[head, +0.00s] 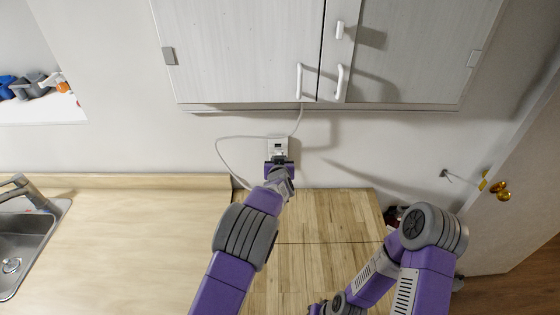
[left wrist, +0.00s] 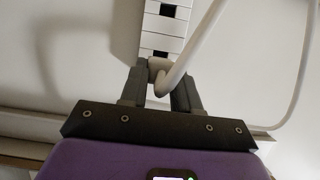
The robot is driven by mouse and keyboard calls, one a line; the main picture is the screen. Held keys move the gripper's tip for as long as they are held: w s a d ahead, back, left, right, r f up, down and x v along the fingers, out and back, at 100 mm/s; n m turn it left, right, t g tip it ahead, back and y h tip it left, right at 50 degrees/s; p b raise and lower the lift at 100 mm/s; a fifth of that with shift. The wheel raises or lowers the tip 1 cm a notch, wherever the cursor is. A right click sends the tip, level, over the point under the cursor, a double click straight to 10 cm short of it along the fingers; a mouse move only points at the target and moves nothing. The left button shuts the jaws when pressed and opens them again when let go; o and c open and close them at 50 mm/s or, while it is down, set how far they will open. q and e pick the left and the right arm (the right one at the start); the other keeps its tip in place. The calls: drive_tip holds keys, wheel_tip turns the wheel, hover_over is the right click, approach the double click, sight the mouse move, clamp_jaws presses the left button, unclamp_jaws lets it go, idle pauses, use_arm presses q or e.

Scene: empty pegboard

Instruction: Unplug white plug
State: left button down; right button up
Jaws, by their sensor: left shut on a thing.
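The white plug (left wrist: 157,68) is between the two grey fingers of my left gripper (left wrist: 160,88) in the left wrist view. The gripper is shut on it. A thick white cord (left wrist: 203,45) runs up from the plug. The white outlet (left wrist: 166,28) with dark sockets is on the wall just beyond the fingers. I cannot tell whether the plug's prongs are in it. In the head view my left gripper (head: 279,160) is right at the outlet (head: 278,145) and hides the plug. My right gripper (head: 318,308) is mostly cut off at the bottom edge.
Grey-white cabinets (head: 240,50) hang above the outlet. The cord (head: 220,150) loops along the wall to the left. A wooden counter (head: 120,240) lies below, with a sink (head: 20,250) at left. A door with a brass knob (head: 502,190) is at right.

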use_arm(q)
drive_tip(key=s, duration=0.2)
drive_tip(key=s+b, duration=0.1)
drive_tip(key=s, duration=0.1)
drive_tip(key=shift+d+f, duration=0.1)
drive_tip(key=shift+f, duration=0.1)
drive_tip(key=shift+r, duration=0.1)
idle(0.6)
